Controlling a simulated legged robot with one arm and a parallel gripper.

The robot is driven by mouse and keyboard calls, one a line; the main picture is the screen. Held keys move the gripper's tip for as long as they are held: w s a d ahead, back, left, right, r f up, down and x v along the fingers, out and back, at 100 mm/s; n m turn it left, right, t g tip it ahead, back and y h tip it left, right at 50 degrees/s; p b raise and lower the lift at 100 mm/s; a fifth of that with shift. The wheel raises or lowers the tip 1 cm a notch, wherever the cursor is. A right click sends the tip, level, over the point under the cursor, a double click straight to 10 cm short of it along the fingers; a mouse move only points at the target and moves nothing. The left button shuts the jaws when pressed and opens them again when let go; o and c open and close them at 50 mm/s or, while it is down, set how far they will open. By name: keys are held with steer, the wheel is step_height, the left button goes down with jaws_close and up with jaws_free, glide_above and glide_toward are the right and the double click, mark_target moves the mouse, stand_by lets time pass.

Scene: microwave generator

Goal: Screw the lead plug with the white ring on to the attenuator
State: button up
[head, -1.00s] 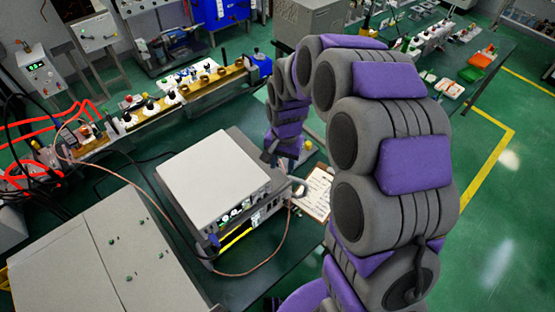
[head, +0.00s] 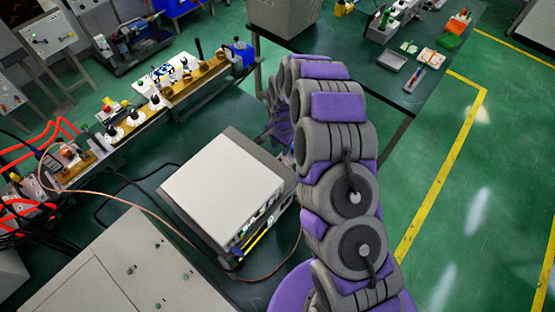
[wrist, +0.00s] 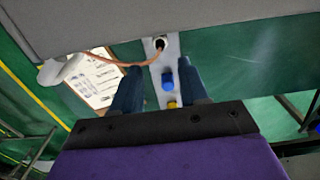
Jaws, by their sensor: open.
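My gripper (wrist: 159,66) is open in the wrist view, with one dark finger on each side of a pale metal strip. The strip (wrist: 171,70) carries a blue knob (wrist: 167,82) and a yellow part (wrist: 171,103), seen between the fingers. A copper-coloured lead (wrist: 125,61) runs to a dark round fitting with a pale rim (wrist: 160,44) beyond the fingertips. I cannot tell whether this is the plug with the white ring or the attenuator. The lead also shows in the head view (head: 132,204). There my gripper is hidden behind my arm and the generator.
The white-topped generator (head: 222,185) stands left of my arm. A grey cabinet (head: 115,270) is at the lower left. A bench with instruments (head: 180,90) lies behind. A clipboard with paper (wrist: 95,78) is left of my gripper. Green floor is open at the right.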

steer(key=f, duration=0.2)
steer(key=f+b, duration=0.1)
steer(key=f, duration=0.1)
steer(key=d+f, duration=0.1)
steer(key=f, duration=0.1)
steer(key=shift+d+f+b, duration=0.1)
steer(key=shift+f+b, duration=0.3)
steer(key=shift+a+f, duration=1.2)
steer(key=shift+f, duration=0.05)
steer(key=shift+d+r, duration=0.15)
steer(key=shift+d, duration=0.85)
steer(key=shift+w+a, duration=0.2)
steer(key=shift+a, duration=0.85)
steer(key=shift+w+d, duration=0.1)
steer(key=shift+d, duration=0.45)
